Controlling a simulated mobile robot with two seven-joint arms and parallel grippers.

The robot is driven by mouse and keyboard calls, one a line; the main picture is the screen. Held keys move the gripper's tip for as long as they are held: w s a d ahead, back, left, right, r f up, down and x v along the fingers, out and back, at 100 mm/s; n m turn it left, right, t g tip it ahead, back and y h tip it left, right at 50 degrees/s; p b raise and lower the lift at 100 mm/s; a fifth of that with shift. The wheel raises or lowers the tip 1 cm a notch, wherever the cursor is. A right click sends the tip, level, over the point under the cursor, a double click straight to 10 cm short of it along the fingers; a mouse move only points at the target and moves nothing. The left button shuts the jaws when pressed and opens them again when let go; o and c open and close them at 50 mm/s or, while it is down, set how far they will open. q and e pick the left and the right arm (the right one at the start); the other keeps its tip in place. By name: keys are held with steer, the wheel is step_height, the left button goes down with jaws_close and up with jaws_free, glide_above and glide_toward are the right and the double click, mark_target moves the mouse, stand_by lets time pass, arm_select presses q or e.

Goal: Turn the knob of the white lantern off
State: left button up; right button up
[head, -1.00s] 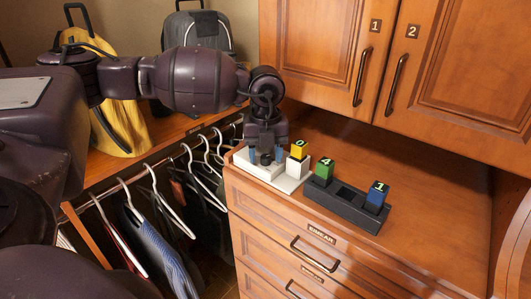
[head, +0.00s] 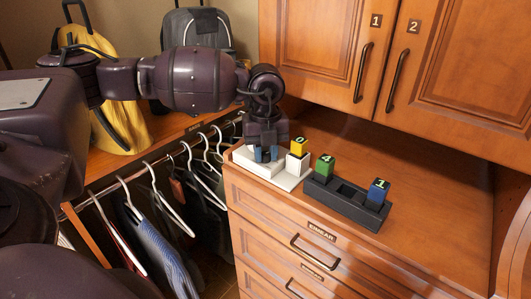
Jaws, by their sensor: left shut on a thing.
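No lantern shape is clearly recognisable. A low white base (head: 286,181) sits on the dresser top at its left end. A white block with a yellow top marked 0 (head: 299,147) stands at its right end. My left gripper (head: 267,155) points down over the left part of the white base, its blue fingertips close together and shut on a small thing. The gripper hides most of that thing, so I cannot tell whether it is a knob. My right gripper is not in view.
A black holder (head: 345,207) right of the white base bears a green block marked 4 (head: 324,167) and a blue block marked 1 (head: 377,193). Cabinet doors (head: 330,50) rise behind. Hangers with clothes (head: 160,255) hang left of the dresser. The dresser top (head: 430,210) is clear at right.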

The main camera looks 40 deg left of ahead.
mark_target(265, 154)
arm_select(q)
steer(key=shift+n, duration=0.8)
steer(key=o, duration=0.9)
steer(key=shift+o, duration=0.2)
steer(key=shift+r, duration=0.15)
step_height(265, 154, up, 11)
steer(key=shift+f+b, duration=0.2)
steer(key=shift+b, duration=0.25)
